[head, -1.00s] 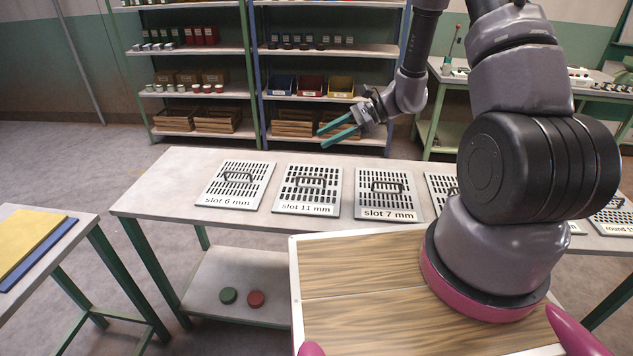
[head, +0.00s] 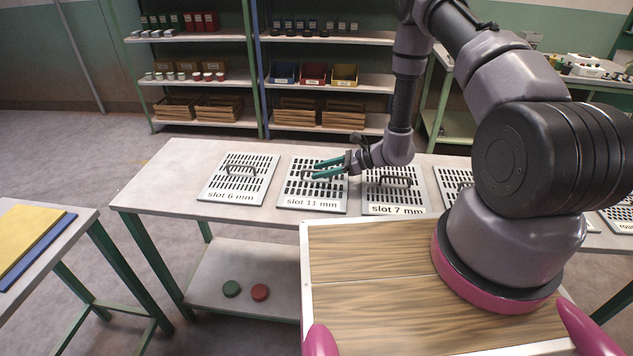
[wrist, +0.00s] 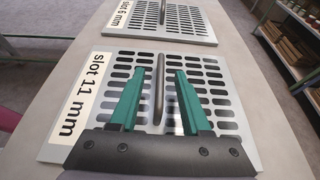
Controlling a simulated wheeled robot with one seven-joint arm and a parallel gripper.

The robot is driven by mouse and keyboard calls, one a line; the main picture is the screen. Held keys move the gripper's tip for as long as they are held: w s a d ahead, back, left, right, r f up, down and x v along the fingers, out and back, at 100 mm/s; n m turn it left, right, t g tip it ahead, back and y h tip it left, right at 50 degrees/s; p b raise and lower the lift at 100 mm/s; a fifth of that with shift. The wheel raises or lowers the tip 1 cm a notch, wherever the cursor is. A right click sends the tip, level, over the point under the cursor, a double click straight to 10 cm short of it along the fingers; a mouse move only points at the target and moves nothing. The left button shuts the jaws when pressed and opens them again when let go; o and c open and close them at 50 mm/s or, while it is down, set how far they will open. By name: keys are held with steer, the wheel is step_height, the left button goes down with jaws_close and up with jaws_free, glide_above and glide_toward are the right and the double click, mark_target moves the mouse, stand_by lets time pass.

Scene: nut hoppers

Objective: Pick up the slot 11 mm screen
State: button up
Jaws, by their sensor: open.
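The slot 11 mm screen (head: 312,198) is a light plate with dark slots, a label along its front edge and a raised dark handle. It lies flat on the table between the slot 6 mm and slot 7 mm screens. My gripper (head: 316,170) is over its upper right part, with green fingers apart and nothing between the tips. In the wrist view the fingers of my gripper (wrist: 160,75) point at the handle (wrist: 159,88), which shows between them from this angle. Whether they straddle it or stay above it, I cannot tell. My gripper hides the lower part of the screen (wrist: 98,70).
The slot 6 mm screen (head: 232,186) lies to the left and the slot 7 mm screen (head: 390,200) to the right, both close by. The bench (head: 160,180) is bare at its left end. Shelves (head: 200,82) stand behind.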

mark_target(307, 173)
steer(key=x, duration=0.5)
jaws_close()
stand_by(1.4)
